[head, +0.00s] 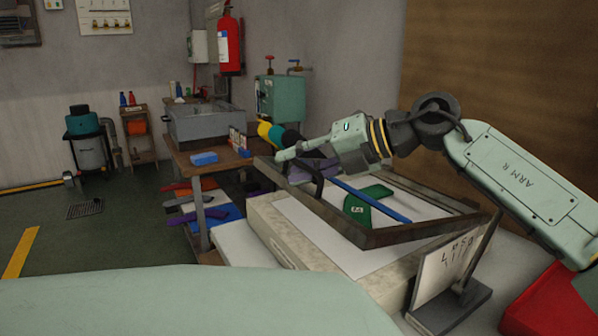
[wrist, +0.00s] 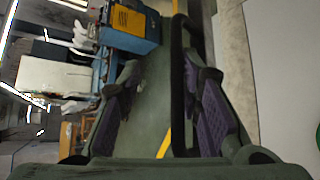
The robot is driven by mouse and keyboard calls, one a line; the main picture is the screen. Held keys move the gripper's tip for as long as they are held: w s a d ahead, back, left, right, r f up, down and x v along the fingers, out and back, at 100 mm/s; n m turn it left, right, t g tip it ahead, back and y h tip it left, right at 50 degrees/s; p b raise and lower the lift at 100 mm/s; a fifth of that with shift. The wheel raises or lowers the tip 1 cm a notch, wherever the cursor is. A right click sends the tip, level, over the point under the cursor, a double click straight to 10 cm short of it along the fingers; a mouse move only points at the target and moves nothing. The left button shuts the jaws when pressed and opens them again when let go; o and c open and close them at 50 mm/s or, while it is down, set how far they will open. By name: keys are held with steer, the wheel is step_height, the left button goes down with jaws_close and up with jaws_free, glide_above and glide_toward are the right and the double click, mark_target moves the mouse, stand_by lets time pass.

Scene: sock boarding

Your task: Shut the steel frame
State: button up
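The steel frame (head: 425,231) is a dark rectangle raised at a tilt over a pale box-shaped bed (head: 290,232) with a white top. A dark curved handle (head: 318,181) stands at the frame's left side. My gripper (head: 312,170), with purple finger pads, is at that handle. In the wrist view my gripper (wrist: 168,88) is open, and a dark bar (wrist: 178,75), apparently the handle, runs between the fingers, closer to the right one. I cannot tell if it touches. A green flat piece (head: 368,204) shows through the frame, with a blue strip (head: 375,200) across it.
A sign with letters (head: 443,268) stands on a dark base at the bed's near right. A red bin (head: 550,300) is at the lower right. A wooden bench with a grey basin (head: 205,125) and a blue block (head: 204,158) stands behind left. The floor left is open.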

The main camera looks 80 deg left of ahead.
steer(key=shift+s+d+r, duration=0.15)
steer(key=shift+s+r, duration=0.1)
steer(key=shift+s, duration=0.05)
steer(key=w+d+p, duration=0.3)
steer(key=w+d, duration=0.2)
steer(key=w, duration=0.6)
steer(key=shift+w+d+f+p, duration=0.2)
steer(key=shift+d+f+p, duration=0.1)
steer(key=shift+f+p, duration=0.05)
stand_by(0.4)
stand_by(0.8)
